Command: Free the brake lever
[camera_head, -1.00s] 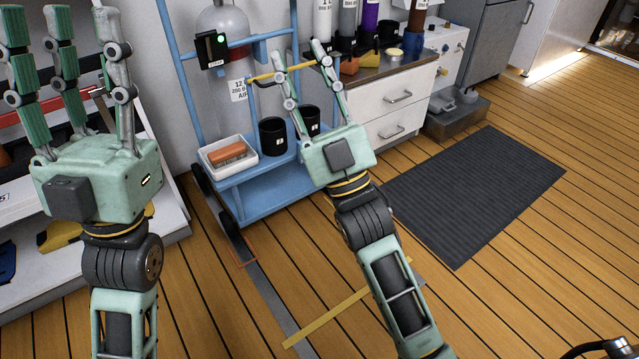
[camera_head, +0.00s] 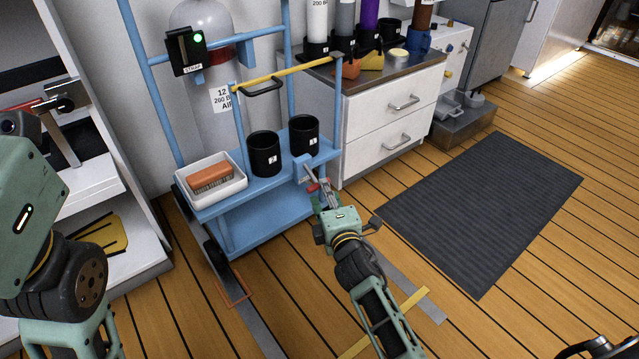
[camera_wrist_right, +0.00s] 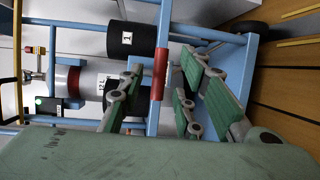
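The brake lever (camera_head: 313,187) is a short lever with a red grip at the right front of the blue cart (camera_head: 262,186). In the right wrist view its red grip (camera_wrist_right: 160,73) lies between my spread fingers. My right gripper (camera_head: 323,194) is at the lever, with its fingers open on either side of it. I see no clear closing contact on the grip. My left gripper's green body (camera_head: 28,200) is at the left edge of the head view; its fingertips are out of frame.
The cart carries a white tray with a brush (camera_head: 212,180), two black cups (camera_head: 265,153) and a gas cylinder (camera_head: 203,75). A yellow bar (camera_head: 285,72) spans its top. White drawers (camera_head: 395,110) stand right of it. A dark mat (camera_head: 480,212) lies on open floor.

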